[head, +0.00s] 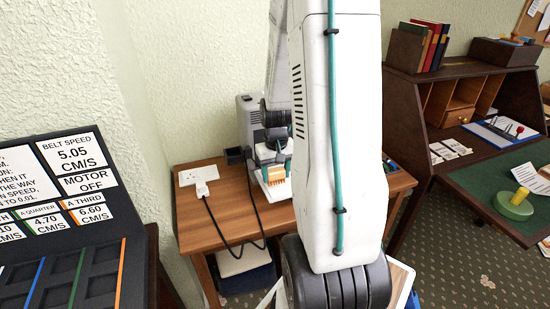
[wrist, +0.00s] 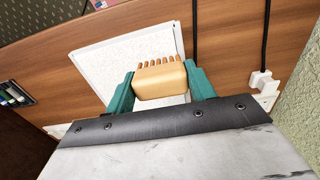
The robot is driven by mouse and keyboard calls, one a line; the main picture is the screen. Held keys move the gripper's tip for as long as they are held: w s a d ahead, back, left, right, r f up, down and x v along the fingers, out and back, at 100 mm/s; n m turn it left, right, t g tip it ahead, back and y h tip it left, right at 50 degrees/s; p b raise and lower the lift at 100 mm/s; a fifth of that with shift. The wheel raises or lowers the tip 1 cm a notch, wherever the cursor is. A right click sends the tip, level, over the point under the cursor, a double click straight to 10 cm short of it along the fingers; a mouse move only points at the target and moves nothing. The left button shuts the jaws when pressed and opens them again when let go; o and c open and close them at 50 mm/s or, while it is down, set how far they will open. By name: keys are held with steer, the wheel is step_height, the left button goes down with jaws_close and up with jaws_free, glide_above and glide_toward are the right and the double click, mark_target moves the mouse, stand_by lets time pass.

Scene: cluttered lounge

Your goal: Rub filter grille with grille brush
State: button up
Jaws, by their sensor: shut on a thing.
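My gripper (wrist: 161,88) has teal fingers shut on the sides of the grille brush (wrist: 160,78), a pale wooden block with a row of brown bristles. The bristles point away from the wrist, over a white speckled panel (wrist: 100,62) on the wooden table; this looks like the filter grille. I cannot tell whether the bristles touch it. In the head view the brush (head: 276,173) shows left of my arm, just above the white panel (head: 283,191). My arm hides part of the panel and of the table there.
The small wooden table (head: 220,205) also bears a white socket block (head: 197,176) with a plug and dark cable. A grey device (head: 249,115) stands at the wall behind. A dark sign board (head: 65,230) is at left, a desk (head: 440,110) with books at right.

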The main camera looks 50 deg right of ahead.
steer(key=shift+r, duration=2.75)
